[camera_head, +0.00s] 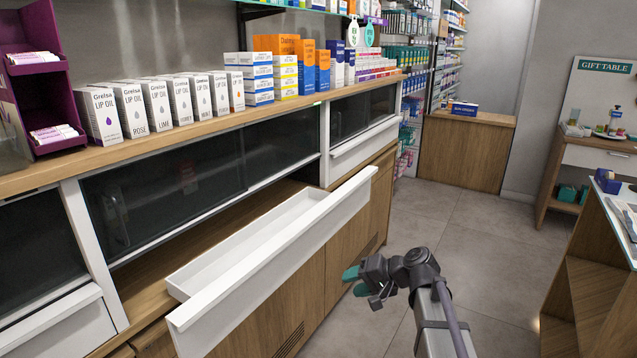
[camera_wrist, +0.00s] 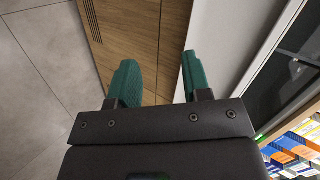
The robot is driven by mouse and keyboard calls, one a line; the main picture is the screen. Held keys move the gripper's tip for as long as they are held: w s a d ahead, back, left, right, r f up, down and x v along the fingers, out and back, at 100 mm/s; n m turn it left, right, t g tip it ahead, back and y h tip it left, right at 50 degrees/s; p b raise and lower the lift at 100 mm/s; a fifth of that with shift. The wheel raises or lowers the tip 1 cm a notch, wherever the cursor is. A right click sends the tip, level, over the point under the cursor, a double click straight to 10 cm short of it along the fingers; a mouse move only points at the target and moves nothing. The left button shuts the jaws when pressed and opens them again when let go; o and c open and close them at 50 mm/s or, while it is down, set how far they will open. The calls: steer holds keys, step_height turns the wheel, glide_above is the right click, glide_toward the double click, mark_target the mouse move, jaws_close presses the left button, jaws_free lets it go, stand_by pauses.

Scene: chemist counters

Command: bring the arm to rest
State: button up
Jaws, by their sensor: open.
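My gripper (camera_head: 351,281) is in front of the counter, at the right of the pulled-out white drawer (camera_head: 262,262) in the head view. In the wrist view my gripper (camera_wrist: 160,78) shows two green fingers apart, with nothing between them. Behind the fingers the wrist view shows wood panel and a white surface beside the right finger. Whether that finger touches the white surface cannot be told. The drawer stands open and the visible part of its inside is empty.
The wooden counter (camera_head: 150,155) carries a row of lip oil boxes (camera_head: 157,104), other medicine boxes and a purple stand (camera_head: 38,80). Tiled floor (camera_head: 445,210) is clear between the counter and the glass-topped unit (camera_head: 600,250) on the right. A gift table (camera_head: 603,141) stands behind.

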steer(key=s+d+f+n+g+h+p, duration=0.1)
steer(key=s+d+g+h+p, duration=0.1)
steer(key=s+h, duration=0.3)
steer(key=s+d+n+g+h+p, duration=0.2)
steer(key=s+h, duration=0.3)
steer(key=s, duration=0.8)
steer(key=shift+s+f+g+p, duration=0.15)
steer(key=shift+f+g+p, duration=0.25)
steer(key=shift+p, duration=0.15)
